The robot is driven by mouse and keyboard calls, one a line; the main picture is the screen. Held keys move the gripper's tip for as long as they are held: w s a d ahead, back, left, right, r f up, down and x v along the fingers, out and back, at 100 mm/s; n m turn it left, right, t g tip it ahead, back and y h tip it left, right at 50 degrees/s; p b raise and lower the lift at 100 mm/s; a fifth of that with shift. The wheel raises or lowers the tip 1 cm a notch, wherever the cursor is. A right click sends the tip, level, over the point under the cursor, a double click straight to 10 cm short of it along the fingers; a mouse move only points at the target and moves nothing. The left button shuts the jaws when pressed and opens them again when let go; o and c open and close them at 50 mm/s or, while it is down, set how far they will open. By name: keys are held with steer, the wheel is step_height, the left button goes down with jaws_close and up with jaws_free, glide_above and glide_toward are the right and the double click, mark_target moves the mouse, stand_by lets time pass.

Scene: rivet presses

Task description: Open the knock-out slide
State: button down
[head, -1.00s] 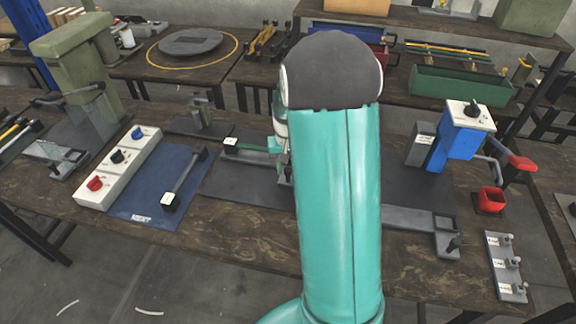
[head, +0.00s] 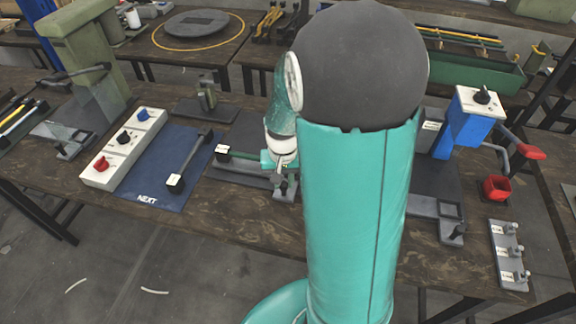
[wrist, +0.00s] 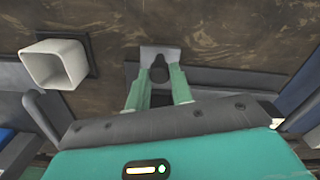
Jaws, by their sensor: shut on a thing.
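My gripper (wrist: 159,88) has two pale green fingers closed around a dark rounded knob (wrist: 160,70) in the wrist view. In the head view my gripper (head: 284,186) is low at the middle station, near the front of the bench. My own arm hides most of that station, so how far the slide is out cannot be told.
A blue mat (head: 150,178) and a white switch box (head: 124,150) are further left. In the wrist view a white square tube (wrist: 57,63) stands at left.

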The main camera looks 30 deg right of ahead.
steer(key=c, duration=1.2)
jaws_free()
steer(key=shift+c, duration=0.2)
steer(key=shift+r, duration=0.15)
step_height(320, 180, up, 14)
steer(key=shift+f, duration=0.2)
steer(key=shift+s+a, duration=0.1)
steer(key=s+a+r+n+t, duration=0.2)
steer(key=s+a+r+n, duration=0.1)
steer(key=s+a+r, duration=0.1)
steer(key=s+a+r+n+t, duration=0.3)
steer(key=s+a, duration=0.3)
steer(key=a, duration=0.3)
steer(key=shift+s+a+r+t, duration=0.15)
steer(key=shift+a+r+t, duration=0.15)
steer(key=shift+r, duration=0.35)
